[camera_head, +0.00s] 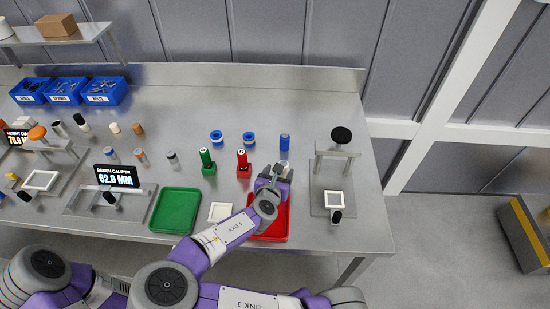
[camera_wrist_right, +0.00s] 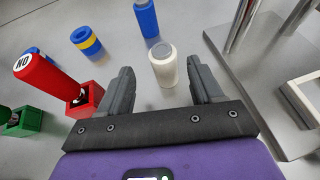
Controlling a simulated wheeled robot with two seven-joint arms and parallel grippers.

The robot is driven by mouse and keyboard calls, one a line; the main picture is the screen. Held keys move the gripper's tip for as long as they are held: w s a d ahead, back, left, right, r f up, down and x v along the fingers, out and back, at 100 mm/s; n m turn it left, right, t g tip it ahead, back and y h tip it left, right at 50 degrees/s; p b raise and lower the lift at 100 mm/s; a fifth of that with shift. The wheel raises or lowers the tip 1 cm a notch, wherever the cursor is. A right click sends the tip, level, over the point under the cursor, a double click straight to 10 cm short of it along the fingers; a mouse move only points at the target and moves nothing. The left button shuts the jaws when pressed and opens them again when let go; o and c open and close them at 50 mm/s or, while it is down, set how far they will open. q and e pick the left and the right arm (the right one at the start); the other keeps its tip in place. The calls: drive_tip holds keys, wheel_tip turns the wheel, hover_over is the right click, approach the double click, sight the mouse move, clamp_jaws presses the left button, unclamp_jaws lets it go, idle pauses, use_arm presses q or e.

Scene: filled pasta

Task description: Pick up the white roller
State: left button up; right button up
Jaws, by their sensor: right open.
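The white roller (camera_wrist_right: 163,66) stands upright on the steel bench, a short pale cylinder with a grey top. In the head view it shows partly (camera_head: 283,165) just beyond my right gripper (camera_head: 274,178), which hangs over the far part of the red tray. In the right wrist view my right gripper (camera_wrist_right: 160,82) is open. The roller stands ahead between its two fingers, nearer the right finger, and no grip on it shows. My left gripper is not in view.
A red holder (camera_head: 243,167) stands left of my right gripper, a green holder (camera_head: 208,166) farther left. A blue cylinder (camera_head: 285,142) stands behind the roller. A gauge stand (camera_head: 320,195) is to the right. A green tray (camera_head: 174,211) lies left.

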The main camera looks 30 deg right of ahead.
sight(285, 164)
drive_tip(key=shift+w+d+f, duration=0.25)
drive_tip(key=shift+w+d, duration=0.1)
drive_tip(key=shift+w, duration=0.05)
drive_tip(key=shift+d+f+b, duration=0.15)
drive_tip(key=shift+d+b, duration=0.15)
drive_tip(key=shift+d, duration=0.2)
drive_tip(key=b+x, duration=0.1)
drive_tip(key=x, duration=0.2)
drive_tip(key=shift+w+d+f, duration=0.2)
drive_tip(key=shift+w, duration=0.1)
drive_tip(key=shift+w+d+f, duration=0.1)
drive_tip(key=shift+w+d, duration=0.25)
drive_tip(key=shift+w, duration=0.05)
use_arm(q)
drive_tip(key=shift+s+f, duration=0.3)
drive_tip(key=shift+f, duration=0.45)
use_arm(e)
drive_tip(key=c, duration=1.1)
